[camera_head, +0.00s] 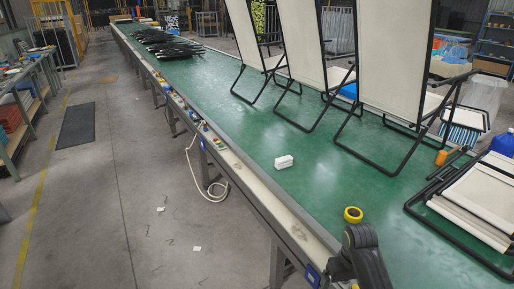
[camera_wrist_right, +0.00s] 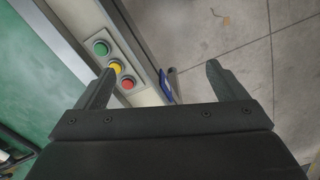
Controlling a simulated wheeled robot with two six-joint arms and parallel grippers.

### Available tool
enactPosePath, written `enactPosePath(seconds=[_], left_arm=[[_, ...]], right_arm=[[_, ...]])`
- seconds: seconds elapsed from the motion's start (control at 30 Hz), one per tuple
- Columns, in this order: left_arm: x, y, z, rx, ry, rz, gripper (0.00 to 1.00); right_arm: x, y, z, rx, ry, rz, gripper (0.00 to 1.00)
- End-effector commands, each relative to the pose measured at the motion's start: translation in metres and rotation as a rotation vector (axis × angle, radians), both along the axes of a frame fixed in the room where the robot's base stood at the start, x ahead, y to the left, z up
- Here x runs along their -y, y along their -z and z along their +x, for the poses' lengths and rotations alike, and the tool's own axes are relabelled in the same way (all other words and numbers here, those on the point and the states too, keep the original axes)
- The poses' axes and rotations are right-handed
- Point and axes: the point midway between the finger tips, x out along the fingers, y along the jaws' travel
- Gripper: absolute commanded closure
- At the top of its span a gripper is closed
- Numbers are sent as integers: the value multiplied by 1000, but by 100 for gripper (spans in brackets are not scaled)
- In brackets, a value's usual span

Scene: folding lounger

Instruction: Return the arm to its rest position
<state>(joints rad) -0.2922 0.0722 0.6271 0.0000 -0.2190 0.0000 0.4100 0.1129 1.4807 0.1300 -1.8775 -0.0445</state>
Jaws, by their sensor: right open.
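My right gripper (camera_wrist_right: 160,78) is open and empty in the right wrist view, its two dark fingers spread wide. Its left fingertip overlaps the picture of a control strip with a green button (camera_wrist_right: 101,48), a yellow button (camera_wrist_right: 116,66) and a red button (camera_wrist_right: 127,84). I cannot tell whether it touches them. In the head view a dark part of my arm shows at the bottom right, over the near edge of the green conveyor table (camera_head: 240,110); the gripper's fingers cannot be made out there. My left gripper is in neither view.
Several folding loungers (camera_head: 395,60) stand on the table, and a folded one (camera_head: 480,205) lies at the right. The floor (camera_head: 130,190) left of the table is mostly clear.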

Motion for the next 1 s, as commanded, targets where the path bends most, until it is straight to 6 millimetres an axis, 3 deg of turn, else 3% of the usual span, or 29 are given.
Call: enactPosePath(seconds=[0.03,0.27,0.47,0.67,0.77,0.87,1.0], left_arm=[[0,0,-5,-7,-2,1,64],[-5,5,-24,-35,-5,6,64],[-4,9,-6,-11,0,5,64],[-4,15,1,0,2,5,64],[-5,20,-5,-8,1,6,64],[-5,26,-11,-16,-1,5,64],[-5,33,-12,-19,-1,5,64]], right_arm=[[0,0,0,0,0,0,8],[7,48,-12,3,27,0,8],[15,98,-28,12,54,-2,8],[27,167,-61,21,89,-12,8],[36,215,-92,27,111,-20,8],[45,268,-138,35,134,-32,8],[57,336,-217,51,158,-51,8]])
